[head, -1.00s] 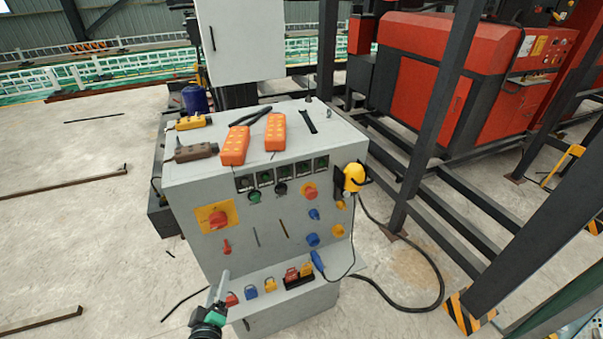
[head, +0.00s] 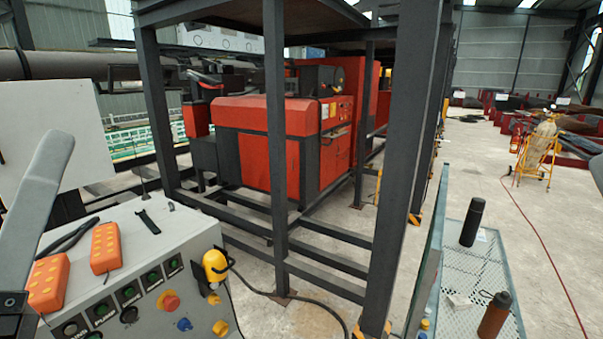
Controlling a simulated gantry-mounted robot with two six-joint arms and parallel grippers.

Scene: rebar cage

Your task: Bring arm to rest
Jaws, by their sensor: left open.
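My left gripper (head: 38,205) shows at the left edge of the head view, close to the camera. One long grey finger points up, in front of the white panel and the left side of the control cabinet (head: 150,262). A dark part shows below it at the picture's edge, and the rest is cut off. The gripper is open, and I see nothing held in it. My right gripper is not in view.
Two orange remotes (head: 106,248) and (head: 47,283) lie on the cabinet top. A yellow connector (head: 215,265) is on its side, with a black cable. Dark steel posts (head: 405,180) stand ahead. A perforated shelf (head: 470,270) at right holds a black bottle (head: 472,222) and a brown bottle (head: 494,315).

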